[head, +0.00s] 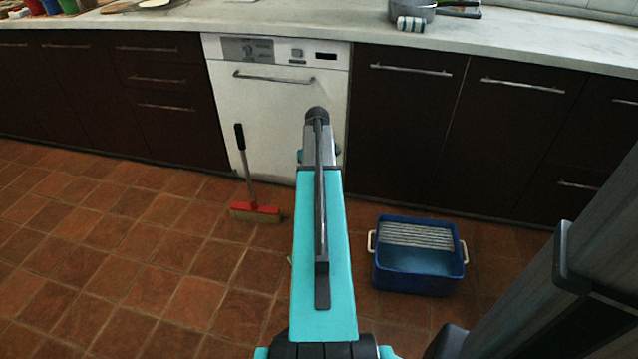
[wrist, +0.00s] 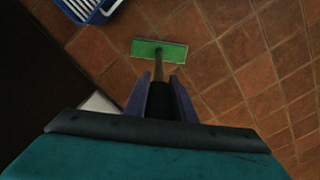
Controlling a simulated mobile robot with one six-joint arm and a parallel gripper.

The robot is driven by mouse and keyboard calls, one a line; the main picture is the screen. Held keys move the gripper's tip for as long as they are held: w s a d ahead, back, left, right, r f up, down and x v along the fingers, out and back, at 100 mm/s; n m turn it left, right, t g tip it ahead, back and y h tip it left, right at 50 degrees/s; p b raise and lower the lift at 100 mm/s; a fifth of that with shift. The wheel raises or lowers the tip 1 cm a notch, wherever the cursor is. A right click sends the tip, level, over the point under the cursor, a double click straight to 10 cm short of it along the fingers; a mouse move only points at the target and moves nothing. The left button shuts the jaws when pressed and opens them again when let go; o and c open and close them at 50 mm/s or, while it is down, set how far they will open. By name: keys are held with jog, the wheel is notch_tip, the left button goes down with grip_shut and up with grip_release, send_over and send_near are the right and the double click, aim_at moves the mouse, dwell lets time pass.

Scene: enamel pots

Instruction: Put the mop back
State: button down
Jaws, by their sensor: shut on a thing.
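My gripper (wrist: 160,92) is shut on the black upper handle of a mop. In the wrist view the mop (wrist: 160,49) has a flat green rectangular head, which shows beyond the fingers against the floor tiles. Its handle runs from the fingers toward the head. In the head view my own turquoise arm hides the mop and most of the gripper. I cannot tell whether the mop head touches the floor.
A blue bucket (head: 418,281) with a grey ribbed wringer stands on the tiles right of my arm; it also shows in the wrist view (wrist: 103,14). A red-headed broom (head: 256,208) stands before the white dishwasher (head: 275,105). Dark cabinets line the back. Left floor is clear.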

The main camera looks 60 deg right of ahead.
jog(key=shift+f, duration=0.1)
dwell(0.3)
jog(key=c, duration=1.5)
grip_release()
jog(key=r+p, duration=0.2)
jog(key=r, duration=0.4)
jog(key=r+p, duration=0.1)
jog(key=r, duration=0.5)
jog(key=shift+w+d+r+p, duration=0.1)
jog(key=shift+w+r+p, duration=0.1)
jog(key=shift+p, duration=0.15)
